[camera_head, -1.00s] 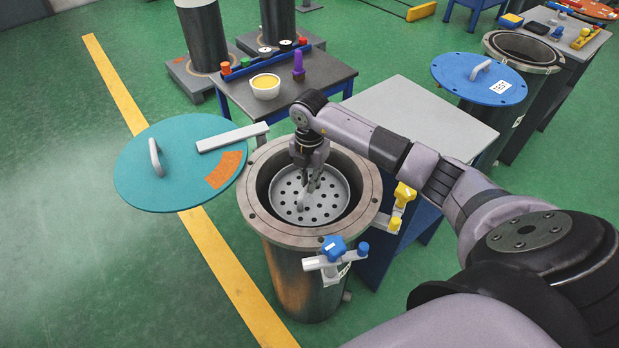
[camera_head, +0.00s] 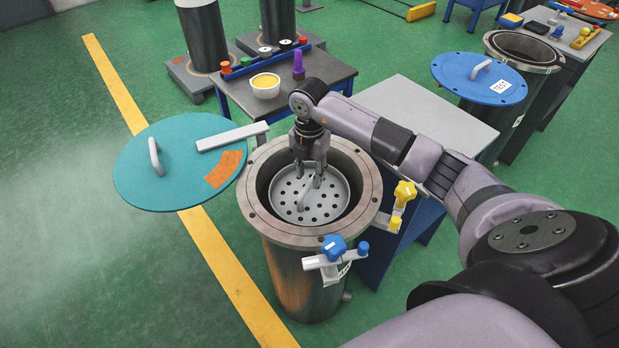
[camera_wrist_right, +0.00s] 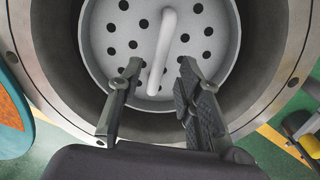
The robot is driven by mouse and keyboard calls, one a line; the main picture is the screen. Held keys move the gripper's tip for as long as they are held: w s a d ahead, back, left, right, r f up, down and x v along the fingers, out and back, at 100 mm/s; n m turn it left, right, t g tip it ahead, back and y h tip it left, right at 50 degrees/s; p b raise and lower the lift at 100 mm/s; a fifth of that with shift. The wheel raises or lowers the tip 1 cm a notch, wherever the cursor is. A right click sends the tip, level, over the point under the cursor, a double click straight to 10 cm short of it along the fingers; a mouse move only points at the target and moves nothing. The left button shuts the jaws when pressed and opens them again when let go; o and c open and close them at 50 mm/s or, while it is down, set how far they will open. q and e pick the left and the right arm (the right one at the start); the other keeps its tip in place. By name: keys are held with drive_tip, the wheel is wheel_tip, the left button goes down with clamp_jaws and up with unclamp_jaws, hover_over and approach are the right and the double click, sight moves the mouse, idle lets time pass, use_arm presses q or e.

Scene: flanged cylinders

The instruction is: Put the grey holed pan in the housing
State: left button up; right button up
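The grey holed pan (camera_head: 288,205) is inside the round steel housing (camera_head: 252,205), below its flanged rim. The pan's pale arched handle (camera_head: 304,198) stands up from its perforated plate. The right wrist view shows the pan (camera_wrist_right: 203,60) and its handle (camera_wrist_right: 161,50) close up. My right gripper (camera_head: 309,178) reaches down into the housing mouth, over the pan. In the right wrist view its two fingers (camera_wrist_right: 158,72) are apart, one on each side of the handle's near end, with visible gaps. How far the pan sits down is hard to tell. My left gripper is not in view.
A teal lid (camera_head: 165,185) is swung out left of the housing. Clamps with a blue knob (camera_head: 334,247) and a yellow knob (camera_head: 405,191) stick out from the rim. A grey-topped table (camera_head: 425,115) is behind my right arm. A blue-lidded cylinder (camera_head: 480,78) stands farther right.

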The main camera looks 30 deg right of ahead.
sight(309, 183)
wheel_tip(309, 183, up, 10)
drive_tip(key=b, duration=0.1)
drive_tip(key=shift+f, duration=0.2)
drive_tip(key=shift+r, duration=0.1)
idle(0.3)
